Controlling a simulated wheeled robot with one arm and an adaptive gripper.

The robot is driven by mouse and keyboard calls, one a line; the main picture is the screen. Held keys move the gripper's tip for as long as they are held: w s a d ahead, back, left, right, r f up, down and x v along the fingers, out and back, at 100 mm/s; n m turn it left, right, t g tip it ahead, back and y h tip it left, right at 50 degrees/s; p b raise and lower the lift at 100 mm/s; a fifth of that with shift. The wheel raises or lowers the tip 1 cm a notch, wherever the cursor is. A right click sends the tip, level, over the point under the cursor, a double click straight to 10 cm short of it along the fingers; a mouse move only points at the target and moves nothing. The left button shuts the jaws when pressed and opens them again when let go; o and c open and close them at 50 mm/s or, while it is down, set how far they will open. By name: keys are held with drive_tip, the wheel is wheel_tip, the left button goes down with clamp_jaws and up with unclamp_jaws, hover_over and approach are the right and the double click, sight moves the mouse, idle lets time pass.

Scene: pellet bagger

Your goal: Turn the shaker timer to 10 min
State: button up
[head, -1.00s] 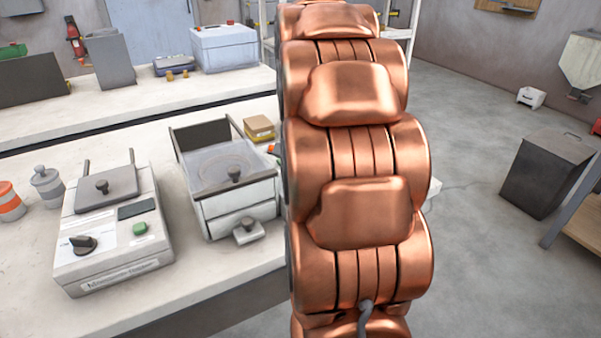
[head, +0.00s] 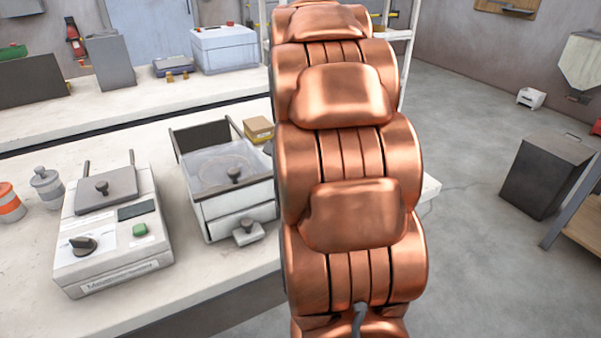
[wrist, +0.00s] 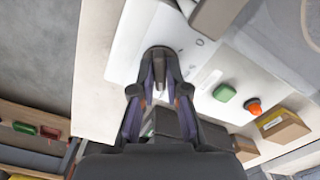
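In the wrist view a white panel (wrist: 126,48) with printed marks fills the upper middle, and a dark round knob (wrist: 158,53) sits on it. My gripper (wrist: 160,72) is right at this knob, its two fingers slanting in toward it from both sides. The fingers partly cover the knob, so its pointer's setting and any firm grip cannot be made out. A green button (wrist: 224,92) and an orange-red knob (wrist: 254,107) are to the right. In the head view my copper arm hides my gripper and the panel.
In the head view a white device (head: 110,250) with a black knob and green button stands on the bench at left. A lidded tray box (head: 225,180) stands beside it. A small cardboard box (wrist: 283,126) lies at lower right in the wrist view.

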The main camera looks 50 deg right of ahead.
drive_tip(key=o, duration=0.4)
wheel_tip(320, 180, up, 12)
idle(0.9)
